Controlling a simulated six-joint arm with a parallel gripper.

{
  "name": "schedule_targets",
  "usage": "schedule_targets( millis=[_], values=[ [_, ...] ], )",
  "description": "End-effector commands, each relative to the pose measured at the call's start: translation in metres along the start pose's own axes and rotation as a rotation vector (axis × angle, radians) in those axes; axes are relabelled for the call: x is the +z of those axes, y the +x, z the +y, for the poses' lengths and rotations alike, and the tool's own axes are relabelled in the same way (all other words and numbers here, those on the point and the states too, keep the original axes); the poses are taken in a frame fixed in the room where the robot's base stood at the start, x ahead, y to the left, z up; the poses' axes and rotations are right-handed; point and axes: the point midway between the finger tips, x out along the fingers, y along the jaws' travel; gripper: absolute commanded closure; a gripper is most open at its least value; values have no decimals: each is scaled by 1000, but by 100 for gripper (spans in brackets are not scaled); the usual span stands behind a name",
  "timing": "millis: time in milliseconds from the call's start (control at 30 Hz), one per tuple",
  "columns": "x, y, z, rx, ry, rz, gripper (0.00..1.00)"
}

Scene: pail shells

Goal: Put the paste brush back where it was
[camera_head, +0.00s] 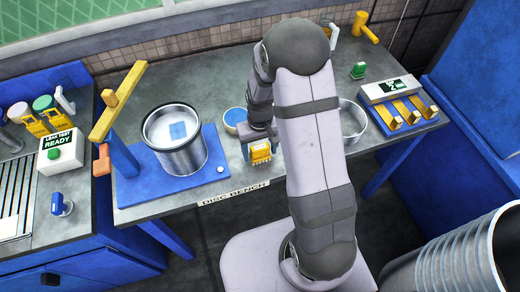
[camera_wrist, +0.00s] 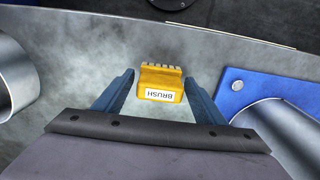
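The paste brush (camera_head: 260,152) is a small yellow block marked BRUSH, near the front edge of the grey disc bench. In the wrist view the brush (camera_wrist: 162,83) shows between my two blue fingers, label upside down, bristle-like teeth pointing away from me. My gripper (camera_wrist: 160,84) is open, with a visible gap on each side of the brush. In the head view my gripper (camera_head: 256,138) is just above and behind the brush, partly hidden by my arm. I cannot tell whether the brush rests on the bench. A small bowl (camera_head: 235,120) with blue contents stands behind it.
A metal pail (camera_head: 175,140) stands on a blue base (camera_head: 135,190) under a yellow-barred post. A metal ring (camera_head: 352,122) is partly behind my arm. A dispenser with yellow pieces (camera_head: 400,110) is at right. Stacked pail shells (camera_head: 455,260) stand at lower right.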

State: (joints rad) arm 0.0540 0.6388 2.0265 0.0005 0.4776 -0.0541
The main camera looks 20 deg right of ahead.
Motion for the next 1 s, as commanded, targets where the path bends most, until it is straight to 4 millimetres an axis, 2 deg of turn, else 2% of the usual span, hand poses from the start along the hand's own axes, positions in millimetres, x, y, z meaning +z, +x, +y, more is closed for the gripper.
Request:
schedule_targets(
  millis=[333, 567, 767, 1000],
  values=[
    [0, -2, 0, 0, 0, 0, 30],
    [-1, -13, 0, 0, 0, 3, 30],
    [-2, -40, 0, 0, 0, 7, 30],
    [-2, -81, 0, 0, 0, 7, 30]
  ],
)
